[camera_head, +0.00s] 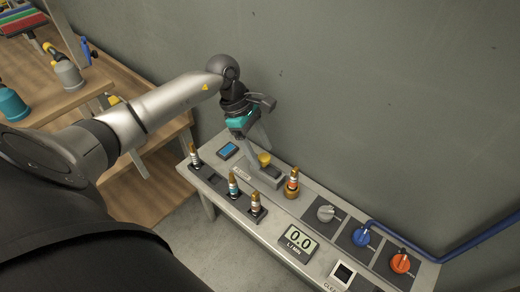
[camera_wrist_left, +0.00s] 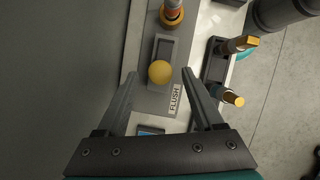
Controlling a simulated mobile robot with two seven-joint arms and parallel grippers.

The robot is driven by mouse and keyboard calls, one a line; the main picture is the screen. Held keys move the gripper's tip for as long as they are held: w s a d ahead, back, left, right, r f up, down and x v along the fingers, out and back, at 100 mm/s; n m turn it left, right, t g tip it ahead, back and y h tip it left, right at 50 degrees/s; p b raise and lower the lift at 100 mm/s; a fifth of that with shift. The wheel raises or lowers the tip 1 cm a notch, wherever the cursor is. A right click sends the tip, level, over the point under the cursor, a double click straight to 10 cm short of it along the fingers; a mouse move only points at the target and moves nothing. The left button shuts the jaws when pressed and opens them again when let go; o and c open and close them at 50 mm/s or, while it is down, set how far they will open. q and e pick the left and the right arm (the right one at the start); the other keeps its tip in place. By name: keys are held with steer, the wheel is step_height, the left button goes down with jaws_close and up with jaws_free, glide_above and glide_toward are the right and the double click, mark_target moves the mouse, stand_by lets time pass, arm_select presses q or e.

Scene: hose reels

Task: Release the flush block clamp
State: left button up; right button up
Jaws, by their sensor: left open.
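The flush block (camera_wrist_left: 164,50) is a grey block beside a "FLUSH" label (camera_wrist_left: 174,99) in the left wrist view. A round yellow knob (camera_wrist_left: 159,72) sits on it, seen from above. In the head view the yellow knob (camera_head: 264,158) stands on the grey block (camera_head: 268,178) near the back of the bench. My left gripper (camera_head: 261,152) is over the block, fingers pointing down. In the left wrist view its open fingers (camera_wrist_left: 159,75) lie on either side of the knob, with gaps showing on both sides. The head view does not show the finger height clearly. My right gripper is not in view.
An orange-banded brass fitting (camera_head: 292,183) stands just right of the block. Several banded fittings stand in front, including a teal-banded one (camera_head: 233,184). The bench also has a flow display (camera_head: 298,243), a grey knob (camera_head: 326,213), blue knob (camera_head: 361,237) and orange knob (camera_head: 400,263). A wall (camera_head: 380,100) rises behind.

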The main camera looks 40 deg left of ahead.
arm_select(q)
steer(key=v, duration=1.5)
steer(key=shift+b, duration=0.4)
steer(key=shift+d, duration=0.2)
